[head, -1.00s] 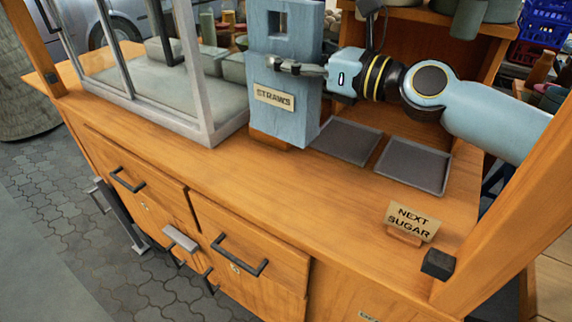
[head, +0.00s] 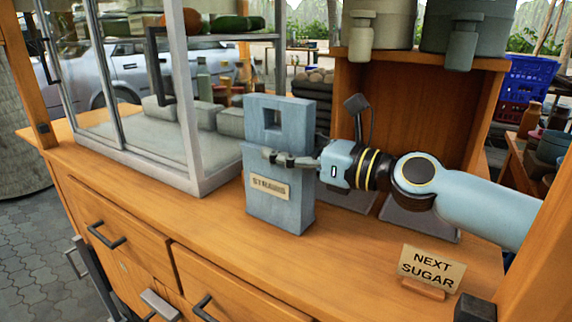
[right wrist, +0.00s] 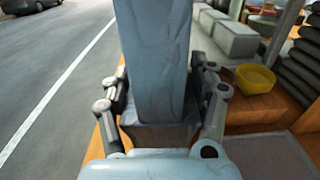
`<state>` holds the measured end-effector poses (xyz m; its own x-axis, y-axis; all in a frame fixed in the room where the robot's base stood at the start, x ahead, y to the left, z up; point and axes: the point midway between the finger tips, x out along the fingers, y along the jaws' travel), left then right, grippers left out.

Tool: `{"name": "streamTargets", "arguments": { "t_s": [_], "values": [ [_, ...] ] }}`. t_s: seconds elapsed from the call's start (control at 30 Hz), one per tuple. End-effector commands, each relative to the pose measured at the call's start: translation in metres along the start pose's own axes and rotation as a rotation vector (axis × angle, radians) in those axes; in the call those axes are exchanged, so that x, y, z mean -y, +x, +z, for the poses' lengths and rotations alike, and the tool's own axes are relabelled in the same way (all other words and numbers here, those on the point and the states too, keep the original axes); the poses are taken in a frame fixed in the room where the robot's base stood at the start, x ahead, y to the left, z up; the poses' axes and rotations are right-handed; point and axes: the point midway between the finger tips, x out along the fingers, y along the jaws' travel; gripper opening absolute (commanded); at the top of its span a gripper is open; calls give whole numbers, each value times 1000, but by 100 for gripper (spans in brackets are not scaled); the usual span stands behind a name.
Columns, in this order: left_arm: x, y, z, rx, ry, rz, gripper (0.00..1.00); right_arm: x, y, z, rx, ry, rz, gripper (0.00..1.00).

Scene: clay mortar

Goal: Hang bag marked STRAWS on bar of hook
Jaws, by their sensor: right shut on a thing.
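The blue-grey bag (head: 279,205) with a STRAWS label and a square hole near its top is upright at the counter's middle, beside the glass case. My right gripper (head: 275,158) is shut on the bag's upper part, one finger across its front face. In the right wrist view the bag (right wrist: 155,70) fills the space between the fingers (right wrist: 163,100). Whether the bag's bottom touches the counter is hard to tell. No hook or bar is clearly seen. My left gripper is not in view.
The glass case (head: 215,110) stands left of the bag. Two dark trays (head: 425,222) lie behind and right, partly under my arm. Pots (head: 375,22) sit on the shelf above. The front counter strip is clear.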

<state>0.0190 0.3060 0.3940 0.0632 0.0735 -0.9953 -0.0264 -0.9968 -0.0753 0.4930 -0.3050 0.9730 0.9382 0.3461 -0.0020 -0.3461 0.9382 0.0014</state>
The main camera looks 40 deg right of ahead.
Motion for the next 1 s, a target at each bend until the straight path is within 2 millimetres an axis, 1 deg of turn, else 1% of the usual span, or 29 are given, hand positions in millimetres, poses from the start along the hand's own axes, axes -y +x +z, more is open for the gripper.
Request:
{"name": "streamTargets", "arguments": {
  "t_s": [0.03, 0.23, 0.37, 0.4, 0.57, 0.6, 0.83, 0.93, 1.0],
  "values": [
    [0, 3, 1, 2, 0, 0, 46, 0, 0, -3, 2, 0, 0, 2],
    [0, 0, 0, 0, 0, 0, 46, 0, 0, 1, 3, -1, 0, 2],
    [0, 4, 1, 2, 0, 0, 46, 0, 0, -4, 3, -1, 0, 2],
    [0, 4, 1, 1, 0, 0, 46, 0, 0, -4, 1, -1, 0, 64],
    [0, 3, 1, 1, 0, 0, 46, 0, 0, -3, 1, -1, 0, 85],
    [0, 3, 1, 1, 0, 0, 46, 0, 0, -3, 1, -1, 0, 86],
    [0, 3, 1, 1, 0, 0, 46, 0, 0, -3, 1, -1, 0, 86],
    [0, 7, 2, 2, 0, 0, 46, 0, 0, -5, 1, -2, 0, 86],
    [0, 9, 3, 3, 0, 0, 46, 0, -6, -6, -1, -4, 1, 86]
  ]
}}
